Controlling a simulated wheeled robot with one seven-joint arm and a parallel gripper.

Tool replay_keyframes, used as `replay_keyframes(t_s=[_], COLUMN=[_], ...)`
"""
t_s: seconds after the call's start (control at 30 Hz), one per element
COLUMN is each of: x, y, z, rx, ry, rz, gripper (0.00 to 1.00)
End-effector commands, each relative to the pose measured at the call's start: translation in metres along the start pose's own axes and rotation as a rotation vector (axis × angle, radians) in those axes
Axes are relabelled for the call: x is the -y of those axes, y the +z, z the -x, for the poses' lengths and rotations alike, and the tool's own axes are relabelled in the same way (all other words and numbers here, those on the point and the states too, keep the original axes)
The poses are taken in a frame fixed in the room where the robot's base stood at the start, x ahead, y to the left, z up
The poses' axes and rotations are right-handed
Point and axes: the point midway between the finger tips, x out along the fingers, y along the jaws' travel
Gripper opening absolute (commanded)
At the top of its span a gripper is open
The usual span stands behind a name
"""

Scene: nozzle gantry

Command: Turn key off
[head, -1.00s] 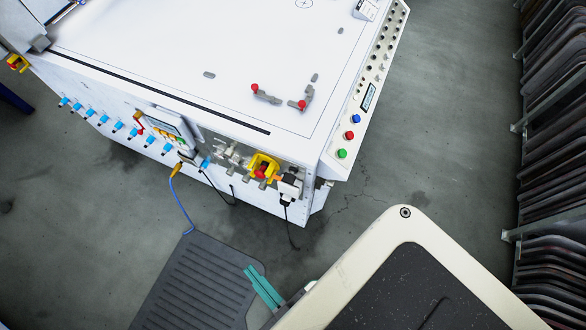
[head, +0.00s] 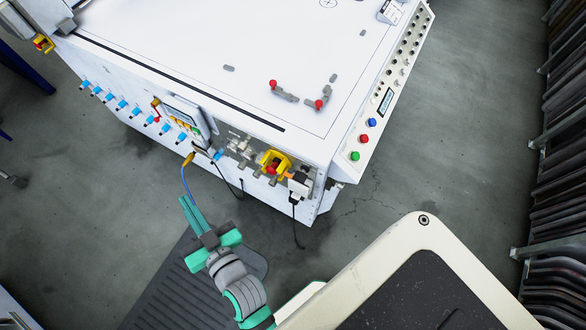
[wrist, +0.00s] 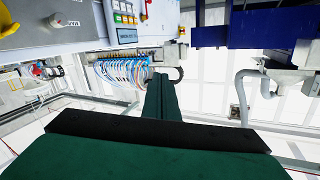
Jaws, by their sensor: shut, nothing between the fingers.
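The white machine (head: 200,62) has small fittings along its front side. A control panel with a grey screen (head: 178,108) sits on that side; its screen also shows in the wrist view (wrist: 127,36). A red part (head: 156,103) is left of the screen. I cannot make out which fitting is the key. A yellow-framed red switch (head: 273,165) sits near the right corner. My gripper (head: 188,205) is shut and empty, in front of and below the panel, apart from the machine. In the wrist view its green fingers (wrist: 161,88) point ahead.
A blue cable with an orange plug (head: 187,165) hangs close to my fingertips. A black cable (head: 296,225) hangs near the corner. Blue connectors (head: 121,103) line the front side. A dark ribbed mat (head: 165,290) lies below my arm. Racked sheets (head: 565,170) stand far right.

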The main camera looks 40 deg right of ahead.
Motion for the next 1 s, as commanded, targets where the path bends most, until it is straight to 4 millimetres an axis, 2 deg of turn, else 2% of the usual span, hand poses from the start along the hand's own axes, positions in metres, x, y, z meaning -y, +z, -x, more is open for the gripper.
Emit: replay_keyframes(t_s=[0.03,0.2,0.4,0.6,0.7,0.83,1.0], x=[0.003,0.02,0.039,0.054,0.059,0.059,0.053], y=[-0.016,-0.061,-0.116,-0.162,-0.178,-0.193,-0.195], z=[-0.019,-0.068,-0.11,-0.135,-0.142,-0.147,-0.146], rx=[-0.026,-0.079,-0.131,-0.16,-0.16,-0.144,-0.085], ry=[-0.018,-0.112,-0.24,-0.375,-0.441,-0.521,-0.63], rz=[0.005,0.049,0.165,0.348,0.46,0.622,0.852], gripper=[0.0,0.0,0.0,0.0,0.0,0.0,0.0])
